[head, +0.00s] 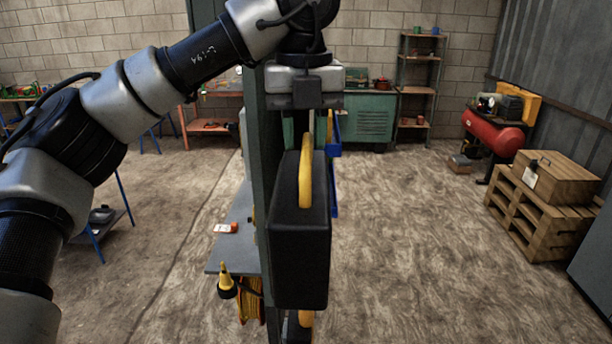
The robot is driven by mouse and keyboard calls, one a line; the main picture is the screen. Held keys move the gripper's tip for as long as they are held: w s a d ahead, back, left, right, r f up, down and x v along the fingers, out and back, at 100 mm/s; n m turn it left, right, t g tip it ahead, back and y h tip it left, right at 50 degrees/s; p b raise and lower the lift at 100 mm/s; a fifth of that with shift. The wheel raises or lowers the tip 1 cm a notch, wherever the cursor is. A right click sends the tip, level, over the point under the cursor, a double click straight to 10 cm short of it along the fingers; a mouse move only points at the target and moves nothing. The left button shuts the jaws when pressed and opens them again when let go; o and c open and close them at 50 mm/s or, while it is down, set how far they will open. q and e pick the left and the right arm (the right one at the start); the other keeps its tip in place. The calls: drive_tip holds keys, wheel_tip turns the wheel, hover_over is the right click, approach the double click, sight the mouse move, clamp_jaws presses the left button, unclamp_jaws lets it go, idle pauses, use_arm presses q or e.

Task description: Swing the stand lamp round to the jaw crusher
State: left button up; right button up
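A black box-shaped lamp head (300,245) with a yellow handle (306,172) hangs upright in the middle of the head view, seen nearly edge-on. I take it for the stand lamp; a dark piece with yellow continues below it. My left arm comes in from the left, and my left gripper (305,108) points down just above the lamp's handle. Its fingers are narrow and overlap the handle's top, so I cannot tell whether they touch or grip it. My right gripper is not in view. I cannot make out a jaw crusher for certain.
A green post (262,160) stands left of the lamp. Beside it are a grey tabletop (240,235), a yellow-tipped cone-like piece (226,280) and a yellow reel (250,302). Wooden pallets (525,215) with a crate and a red compressor (492,132) stand right. Floor is clear at right front.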

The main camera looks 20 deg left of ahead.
use_arm(q)
drive_tip(key=shift+n, duration=0.4)
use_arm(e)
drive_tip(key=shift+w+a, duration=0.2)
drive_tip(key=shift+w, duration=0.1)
use_arm(q)
drive_tip(key=shift+a, duration=0.1)
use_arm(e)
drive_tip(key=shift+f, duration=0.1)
use_arm(q)
drive_tip(key=shift+s+a+n+b, duration=0.1)
drive_tip(key=shift+a+n+b, duration=0.1)
drive_tip(key=shift+n, duration=0.4)
drive_tip(key=shift+s+a+n+b, duration=0.1)
drive_tip(key=shift+a+n, duration=0.05)
drive_tip(key=shift+n, duration=0.45)
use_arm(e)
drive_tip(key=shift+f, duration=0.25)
use_arm(q)
drive_tip(key=shift+s+a+n, duration=0.15)
drive_tip(key=shift+n, duration=0.55)
drive_tip(key=shift+s+a+n+b, duration=0.15)
drive_tip(key=shift+n+b, duration=0.15)
drive_tip(key=shift+n, duration=0.2)
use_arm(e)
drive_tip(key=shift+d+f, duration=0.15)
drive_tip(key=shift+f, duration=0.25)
